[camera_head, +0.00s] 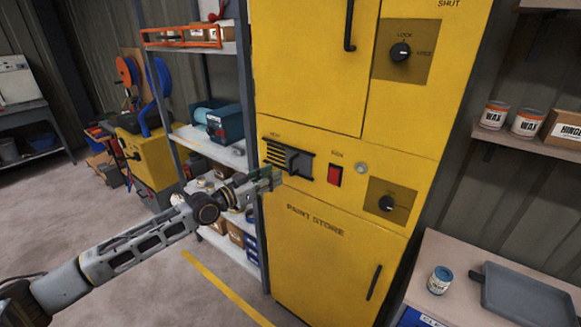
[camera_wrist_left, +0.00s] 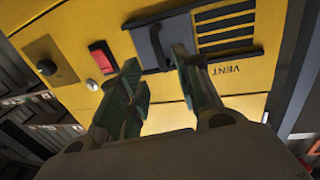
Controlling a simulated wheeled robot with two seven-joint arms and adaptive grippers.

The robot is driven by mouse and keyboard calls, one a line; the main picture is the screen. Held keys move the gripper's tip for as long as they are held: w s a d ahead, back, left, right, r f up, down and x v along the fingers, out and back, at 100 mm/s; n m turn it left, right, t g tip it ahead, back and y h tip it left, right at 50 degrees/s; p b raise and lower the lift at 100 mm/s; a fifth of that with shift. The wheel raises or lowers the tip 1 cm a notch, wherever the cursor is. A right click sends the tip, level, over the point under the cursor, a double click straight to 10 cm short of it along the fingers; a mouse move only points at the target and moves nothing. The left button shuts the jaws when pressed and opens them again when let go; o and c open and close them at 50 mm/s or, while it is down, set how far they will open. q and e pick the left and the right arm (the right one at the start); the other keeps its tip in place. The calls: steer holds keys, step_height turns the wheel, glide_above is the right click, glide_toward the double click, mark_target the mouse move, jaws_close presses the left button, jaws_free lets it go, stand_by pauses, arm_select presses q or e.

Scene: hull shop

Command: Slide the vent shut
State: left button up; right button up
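The vent (camera_head: 288,160) is a dark slotted panel on the front of the yellow paint-store cabinet. It also shows upside down in the left wrist view (camera_wrist_left: 226,30). Its grey slide plate with a raised handle (camera_wrist_left: 158,44) covers one end, and several slots at the other end are uncovered. My left gripper (camera_head: 272,178) is in front of the vent's lower edge. In the left wrist view, its green-padded fingers (camera_wrist_left: 157,62) are apart with nothing between them, near the slide plate's handle. Contact cannot be told. My right gripper is not in view.
A red switch (camera_head: 335,175) and a dark knob (camera_head: 387,203) sit right of the vent. A shelf unit (camera_head: 246,95) stands at left, close to my left arm. A bench (camera_head: 450,255) with a blue-lidded can (camera_head: 439,281) and a grey tray (camera_head: 527,298) stands at right.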

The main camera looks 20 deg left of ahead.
mark_target(291, 172)
arm_select(q)
steer(key=shift+p+x, duration=0.7)
steer(key=shift+x, duration=3.7)
steer(key=shift+s, duration=0.1)
steer(key=shift+c, duration=0.2)
jaws_close()
